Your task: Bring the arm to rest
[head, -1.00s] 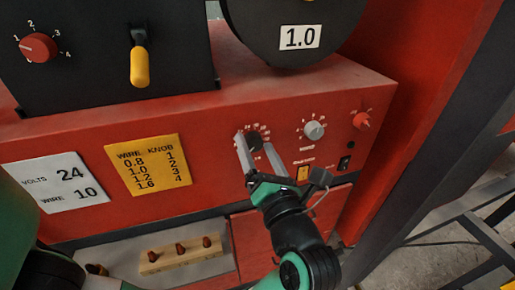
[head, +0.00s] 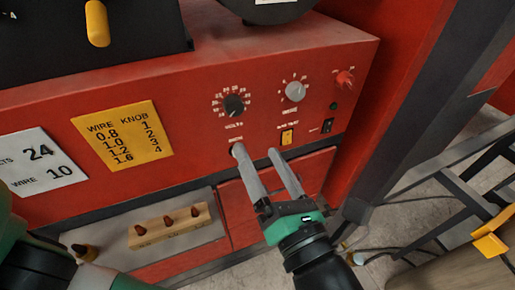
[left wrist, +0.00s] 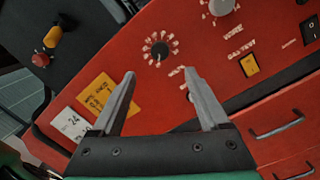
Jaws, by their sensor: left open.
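My left gripper (head: 255,150) is open and empty, its two grey fingers spread below the black volts knob (head: 235,105) on the red machine front (head: 200,130). The fingers point up toward the panel, and no knob is between them. In the left wrist view the open fingers (left wrist: 158,73) show apart, with the volts knob beyond and between them. Whether the fingertips touch the panel cannot be told. My right gripper is not in view.
A wooden block (head: 170,226) with several brown tips lies on a ledge. A yellow wire chart (head: 123,143) is at left. Dark frame bars (head: 470,195) stand at right.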

